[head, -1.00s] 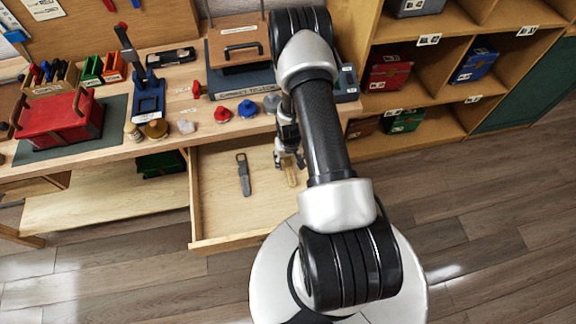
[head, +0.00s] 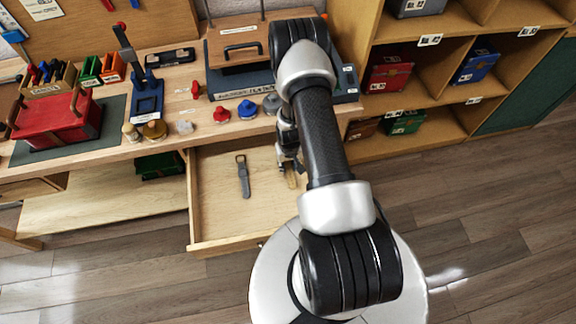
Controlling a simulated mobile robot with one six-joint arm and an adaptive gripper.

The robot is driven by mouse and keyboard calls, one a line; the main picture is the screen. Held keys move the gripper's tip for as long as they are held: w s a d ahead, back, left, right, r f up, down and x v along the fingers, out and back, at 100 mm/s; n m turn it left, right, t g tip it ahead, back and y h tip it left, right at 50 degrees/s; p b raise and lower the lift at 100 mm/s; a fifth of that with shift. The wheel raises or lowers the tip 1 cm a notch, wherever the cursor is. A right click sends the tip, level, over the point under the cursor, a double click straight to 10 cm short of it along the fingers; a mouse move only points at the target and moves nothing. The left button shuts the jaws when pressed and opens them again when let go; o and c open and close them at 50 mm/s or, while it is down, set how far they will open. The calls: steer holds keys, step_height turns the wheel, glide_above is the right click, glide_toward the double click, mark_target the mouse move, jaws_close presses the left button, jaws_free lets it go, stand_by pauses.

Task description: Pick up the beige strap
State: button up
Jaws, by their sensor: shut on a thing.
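The beige strap (head: 291,180) lies in the right part of the open drawer (head: 215,220). Only a short piece of it shows; my arm and gripper hide the rest. My gripper (head: 289,168) is down at the strap and shut on it. I cannot tell whether the strap is lifted clear of the drawer floor. A grey strap (head: 243,177) with a buckle-like end lies in the same drawer, to the left of my gripper.
The drawer front (head: 225,245) and side walls stand up around my gripper. The bench above holds red (head: 221,114) and blue (head: 247,109) knobs, a red toolbox (head: 55,120) and a blue press (head: 147,95). A shelf unit (head: 440,105) stands at the right.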

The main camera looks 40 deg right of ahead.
mark_target(287, 166)
steer(key=shift+c, duration=1)
steer(key=shift+r, duration=0.1)
steer(key=shift+w+a+r+p, duration=0.1)
steer(key=shift+a+r+p, duration=0.1)
steer(key=shift+r+p, duration=0.35)
step_height(287, 166, up, 11)
steer(key=p, duration=0.7)
steer(key=w+a+b, duration=0.3)
steer(key=a+b, duration=0.9)
steer(key=a, duration=0.7)
steer(key=shift+a+f, duration=0.2)
steer(key=shift+f, duration=0.2)
